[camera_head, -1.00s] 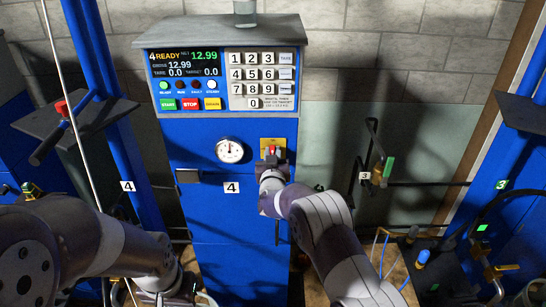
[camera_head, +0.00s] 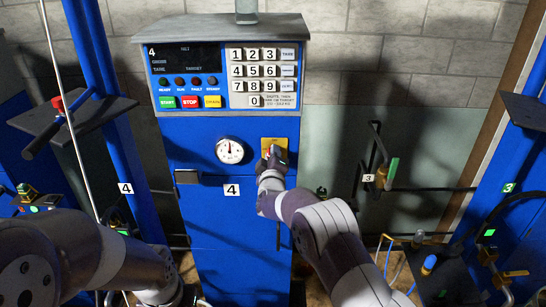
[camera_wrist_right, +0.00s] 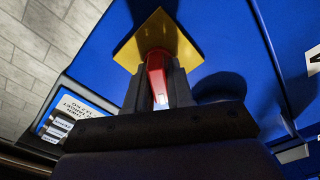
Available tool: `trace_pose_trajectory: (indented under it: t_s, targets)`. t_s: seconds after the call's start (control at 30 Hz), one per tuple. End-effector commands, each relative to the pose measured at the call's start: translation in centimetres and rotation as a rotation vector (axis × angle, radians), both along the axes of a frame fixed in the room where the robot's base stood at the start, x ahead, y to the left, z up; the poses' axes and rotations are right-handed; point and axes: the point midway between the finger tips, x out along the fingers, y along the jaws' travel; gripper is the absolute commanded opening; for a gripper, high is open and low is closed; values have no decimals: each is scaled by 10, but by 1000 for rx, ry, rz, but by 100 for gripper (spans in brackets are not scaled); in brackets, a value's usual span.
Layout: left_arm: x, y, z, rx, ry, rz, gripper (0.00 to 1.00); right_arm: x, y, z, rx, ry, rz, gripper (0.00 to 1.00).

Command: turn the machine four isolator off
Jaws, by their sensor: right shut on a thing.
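The machine four cabinet (camera_head: 210,215) is blue and carries a white number 4 label (camera_head: 232,190). Its isolator is a red handle (camera_wrist_right: 157,78) on a yellow plate (camera_head: 268,144). My right gripper (camera_head: 274,158) is at the isolator and covers most of the handle in the head view. In the right wrist view, my right gripper (camera_wrist_right: 157,90) has its two dark fingers on either side of the red handle, shut on it. The display (camera_head: 184,57) shows its printed labels but no lit numbers. My left arm shows at the lower left; its gripper fingers cannot be made out.
A keypad (camera_head: 263,75) and coloured buttons (camera_head: 190,102) sit above the round gauge (camera_head: 230,151). A dark handle (camera_head: 187,177) sticks out left of the label. Machine three's blue frame (camera_head: 507,165) stands at the right, with black bars beside it.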

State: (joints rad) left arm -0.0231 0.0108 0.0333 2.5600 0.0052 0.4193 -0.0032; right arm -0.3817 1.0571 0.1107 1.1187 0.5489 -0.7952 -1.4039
Motion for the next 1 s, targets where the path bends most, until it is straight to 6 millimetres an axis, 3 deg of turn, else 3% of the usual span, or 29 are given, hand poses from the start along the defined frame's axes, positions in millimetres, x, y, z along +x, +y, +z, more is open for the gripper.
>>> trace_pose_trajectory:
  t_s: [0.5, 1.0]
  targets:
    - [0, 0, 3, 0, 0, 0, 0, 0, 1, -3, -423, 1, 0, 0]
    - [0, 0, 5, 0, 0, 0, 0, 0, 1, -5, -583, 2, 1, 0]
